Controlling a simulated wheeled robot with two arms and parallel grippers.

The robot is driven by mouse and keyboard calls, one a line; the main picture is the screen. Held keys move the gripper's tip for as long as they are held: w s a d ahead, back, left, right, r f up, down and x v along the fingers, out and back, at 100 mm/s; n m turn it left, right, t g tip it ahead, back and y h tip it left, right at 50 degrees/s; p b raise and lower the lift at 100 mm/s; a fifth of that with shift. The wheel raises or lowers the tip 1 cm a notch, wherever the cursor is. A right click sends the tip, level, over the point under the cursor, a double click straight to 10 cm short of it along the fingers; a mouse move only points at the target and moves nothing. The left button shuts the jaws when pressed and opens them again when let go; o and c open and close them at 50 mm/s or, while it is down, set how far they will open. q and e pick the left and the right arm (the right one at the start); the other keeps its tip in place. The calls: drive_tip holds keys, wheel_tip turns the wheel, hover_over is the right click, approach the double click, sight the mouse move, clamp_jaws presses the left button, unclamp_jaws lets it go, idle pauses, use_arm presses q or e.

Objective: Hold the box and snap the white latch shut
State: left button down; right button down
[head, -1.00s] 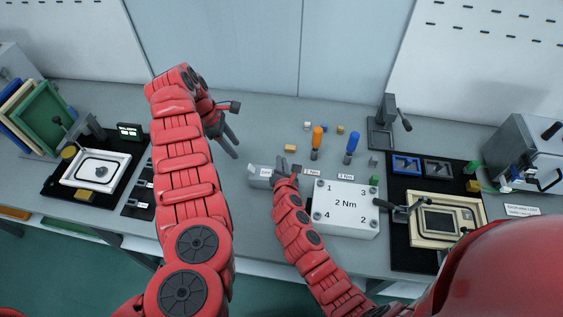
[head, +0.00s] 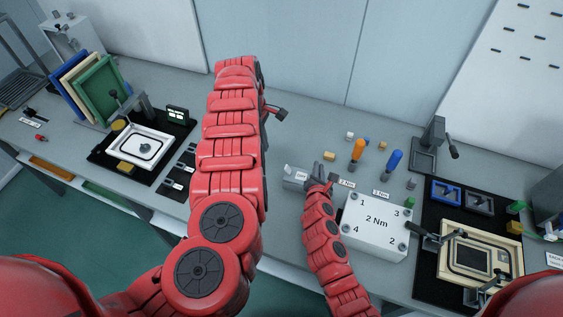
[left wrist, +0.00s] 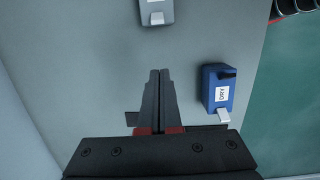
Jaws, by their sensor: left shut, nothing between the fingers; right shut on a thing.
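A small grey box (head: 296,178) lies on the bench left of the white 2 Nm panel. My right gripper (head: 318,186) is shut on its right end. The left wrist view shows a grey box (left wrist: 155,8) at the top edge, with a white latch tab (left wrist: 157,18) standing out from it. A blue box (left wrist: 215,92) marked DRY, with a pale tab (left wrist: 223,116), sits right of my left gripper (left wrist: 158,73). That gripper is shut, empty and apart from both boxes.
The white 2 Nm panel (head: 377,226) is right of my right forearm. An orange screwdriver (head: 357,150) and a blue screwdriver (head: 394,162) stand behind it. Fixtures on black mats are at left (head: 101,155) and right (head: 430,288). The bench behind the grey box is mostly clear.

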sight(288, 170)
use_arm(q)
drive_tip(key=f, duration=0.6)
drive_tip(key=d+f, duration=0.1)
drive_tip(key=f, duration=0.1)
drive_tip(key=shift+s+f, duration=0.2)
drive_tip(key=shift+f, duration=0.2)
drive_tip(key=shift+d+f, duration=0.15)
drive_tip(key=shift+f, duration=0.25)
drive_tip(key=shift+s+d+f, duration=0.1)
drive_tip(key=shift+d+f, duration=0.05)
drive_tip(key=shift+d, duration=0.15)
drive_tip(key=shift+s+d+r, duration=0.25)
drive_tip(key=shift+d+r, duration=0.25)
drive_tip(key=shift+d, duration=0.25)
drive_tip(key=shift+s+d+r, duration=0.2)
drive_tip(key=shift+d+r, duration=0.25)
drive_tip(key=shift+d, duration=0.3)
